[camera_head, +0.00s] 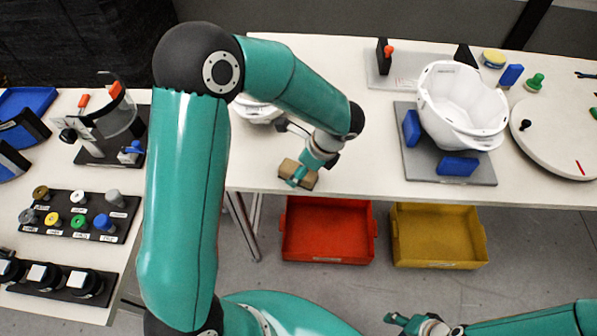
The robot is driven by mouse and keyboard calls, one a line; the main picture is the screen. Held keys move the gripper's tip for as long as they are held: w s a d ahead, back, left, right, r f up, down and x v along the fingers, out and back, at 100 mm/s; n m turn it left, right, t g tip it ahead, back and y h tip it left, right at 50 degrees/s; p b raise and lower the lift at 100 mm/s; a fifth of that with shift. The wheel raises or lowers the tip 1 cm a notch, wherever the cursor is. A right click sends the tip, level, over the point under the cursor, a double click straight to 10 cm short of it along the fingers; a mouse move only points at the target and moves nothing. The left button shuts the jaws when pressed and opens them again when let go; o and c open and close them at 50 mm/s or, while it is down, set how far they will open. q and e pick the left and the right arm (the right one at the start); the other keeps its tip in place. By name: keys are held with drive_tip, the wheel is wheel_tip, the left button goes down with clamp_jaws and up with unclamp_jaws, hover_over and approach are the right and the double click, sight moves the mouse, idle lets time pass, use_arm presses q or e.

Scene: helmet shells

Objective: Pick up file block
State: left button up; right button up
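The file block looks to be the small tan block (311,180) near the front edge of the white table. My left gripper (298,176) is right at it, pointing down, with its fingers over the block's middle. The fingers hide part of the block, and I cannot tell if they are closed on it or if it is lifted. My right gripper (396,319) is low at the bottom edge, away from the table and partly cut off. I cannot tell if it is open or shut.
A white helmet shell (455,98) sits on a grey fixture plate (480,173) with blue blocks. Another white shell is partly hidden behind my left arm. Red (328,246) and yellow (436,250) bins stand below the table edge. A round white turntable (555,135) is at right.

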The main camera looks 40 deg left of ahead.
use_arm(q)
drive_tip(key=shift+x, duration=1)
drive_tip(key=shift+r, duration=0.1)
drive_tip(key=shift+f, duration=0.25)
drive_tip(key=shift+c, duration=0.2)
clamp_jaws()
drive_tip(key=shift+r, duration=0.15)
wheel_tip(320, 180, up, 20)
drive_tip(key=shift+p, duration=0.35)
drive_tip(key=shift+r, duration=0.1)
